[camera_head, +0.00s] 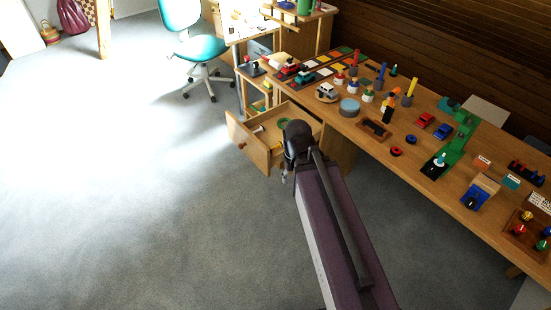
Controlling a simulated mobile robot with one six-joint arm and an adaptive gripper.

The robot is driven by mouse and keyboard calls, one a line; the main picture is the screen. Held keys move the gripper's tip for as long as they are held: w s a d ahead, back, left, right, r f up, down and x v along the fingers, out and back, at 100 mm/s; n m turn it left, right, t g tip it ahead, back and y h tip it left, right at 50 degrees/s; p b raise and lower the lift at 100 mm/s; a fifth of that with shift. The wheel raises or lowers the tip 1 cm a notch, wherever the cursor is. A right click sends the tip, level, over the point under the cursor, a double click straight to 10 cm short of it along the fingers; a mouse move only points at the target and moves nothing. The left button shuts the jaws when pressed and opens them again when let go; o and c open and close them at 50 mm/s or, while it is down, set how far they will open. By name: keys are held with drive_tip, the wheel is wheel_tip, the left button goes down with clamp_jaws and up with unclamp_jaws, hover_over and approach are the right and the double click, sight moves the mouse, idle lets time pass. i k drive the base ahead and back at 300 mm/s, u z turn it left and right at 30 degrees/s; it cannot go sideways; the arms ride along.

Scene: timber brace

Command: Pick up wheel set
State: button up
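I cannot tell for sure which thing is the wheel set. My purple arm reaches up from the bottom of the view to a dark joint in front of an open drawer (258,152). The end of my gripper (285,177) shows only as a small dark shape below that joint, left of the table. Its fingers are too small to make out.
The open drawer holds a green ring (284,122) and other small pieces, partly hidden by my arm. Toy cars, coloured pegs, a grey round tin (349,107) and a green track (455,143) crowd the table. A teal chair (195,45) stands behind.

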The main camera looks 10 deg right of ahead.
sight(280, 145)
drive_tip(key=u, duration=0.1)
drive_tip(key=k, duration=0.5)
drive_tip(key=z, duration=0.85)
drive_tip(key=i, duration=1.2)
drive_tip(key=u, duration=0.75)
